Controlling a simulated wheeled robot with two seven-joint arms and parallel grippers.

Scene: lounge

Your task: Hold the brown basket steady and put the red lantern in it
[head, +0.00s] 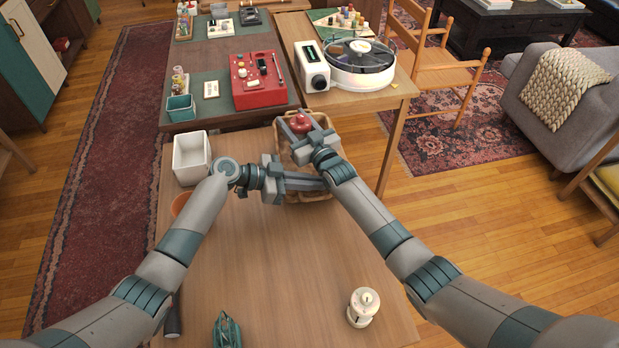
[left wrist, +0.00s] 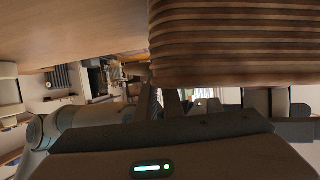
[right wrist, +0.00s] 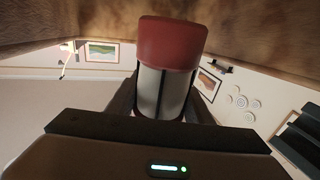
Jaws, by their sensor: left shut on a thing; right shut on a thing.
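The brown basket (head: 283,150) stands on the near wooden table, and its ribbed side fills the upper right of the left wrist view (left wrist: 235,45). My left gripper (head: 318,183) is shut on the basket at its near side. The red lantern (head: 300,123) shows its red top over the basket's opening. In the right wrist view the lantern (right wrist: 165,85) has a red cap and pale panes with dark bars. My right gripper (head: 302,132) is shut on the lantern, with brown basket walls around it. Whether the lantern touches the basket floor is hidden.
A white square bin (head: 190,160) and an orange bowl (head: 181,203), partly hidden by my left arm, are left of the basket. A white lantern (head: 363,307) and a green object (head: 227,331) stand near the front. The table's middle is clear.

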